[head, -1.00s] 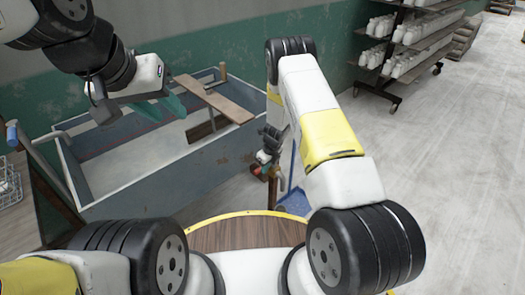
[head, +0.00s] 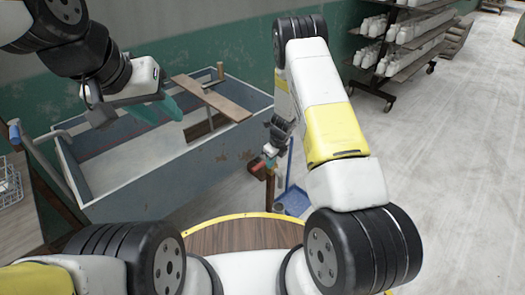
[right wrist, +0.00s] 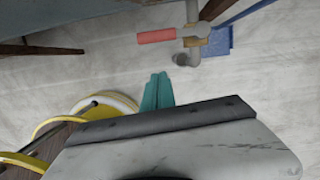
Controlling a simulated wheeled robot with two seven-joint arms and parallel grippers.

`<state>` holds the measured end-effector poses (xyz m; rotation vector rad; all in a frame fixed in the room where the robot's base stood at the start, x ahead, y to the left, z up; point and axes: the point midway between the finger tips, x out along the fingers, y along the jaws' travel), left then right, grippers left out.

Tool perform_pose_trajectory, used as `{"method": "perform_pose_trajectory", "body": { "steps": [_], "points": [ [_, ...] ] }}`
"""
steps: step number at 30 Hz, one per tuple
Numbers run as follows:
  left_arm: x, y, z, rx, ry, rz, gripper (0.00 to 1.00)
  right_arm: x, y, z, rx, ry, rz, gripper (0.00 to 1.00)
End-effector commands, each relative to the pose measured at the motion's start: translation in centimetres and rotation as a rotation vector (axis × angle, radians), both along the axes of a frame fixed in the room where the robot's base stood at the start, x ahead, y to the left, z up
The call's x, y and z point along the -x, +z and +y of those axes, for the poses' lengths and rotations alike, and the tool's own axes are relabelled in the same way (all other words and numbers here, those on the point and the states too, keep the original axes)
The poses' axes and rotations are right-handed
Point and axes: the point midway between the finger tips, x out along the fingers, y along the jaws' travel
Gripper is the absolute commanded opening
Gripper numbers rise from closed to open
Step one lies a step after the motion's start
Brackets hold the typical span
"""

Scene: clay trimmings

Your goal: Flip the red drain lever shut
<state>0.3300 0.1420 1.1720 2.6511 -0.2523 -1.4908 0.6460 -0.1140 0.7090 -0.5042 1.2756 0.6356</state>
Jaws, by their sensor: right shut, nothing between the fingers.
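The red drain lever (right wrist: 157,36) shows in the right wrist view, sticking out to the left from a brass valve (right wrist: 195,42) on a grey pipe, crosswise to it. In the head view the lever (head: 256,170) is small, beside the tub's front right corner. My right gripper (right wrist: 157,90) has teal fingers pressed together and empty. In the right wrist view its tips lie below the lever in the picture, with a gap between. In the head view the right gripper (head: 270,153) is largely hidden by its own arm. My left gripper (head: 155,109) hangs over the tub; its finger gap is unclear.
A grey-blue tub (head: 180,168) stands against the green wall, with a wooden board (head: 213,100) across it. A blue dustpan (head: 293,202) lies on the floor right of the valve. A wheeled rack (head: 405,48) with white bottles stands at the back right. Floor to the right is clear.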

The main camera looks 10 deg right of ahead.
Motion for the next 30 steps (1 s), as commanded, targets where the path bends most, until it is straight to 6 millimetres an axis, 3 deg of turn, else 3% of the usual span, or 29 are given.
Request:
{"method": "perform_pose_trajectory", "body": {
  "steps": [3,9,26,30],
  "points": [
    [0.0,0.1,0.0,0.000,0.000,-0.002,0.36,0.3,2.5,-0.2,-0.001,0.001,-0.003,0.00],
    [0.0,0.1,0.0,0.000,0.000,-0.002,0.36,0.9,4.9,-0.6,0.000,0.002,0.000,0.00],
    [0.0,0.1,0.0,0.000,0.000,-0.002,0.36,1.0,5.5,-0.8,0.000,0.000,0.000,0.00],
    [0.0,0.1,0.0,0.000,0.000,-0.002,0.36,0.9,7.3,-0.6,-0.007,0.044,-0.019,0.00]
  ]
}}
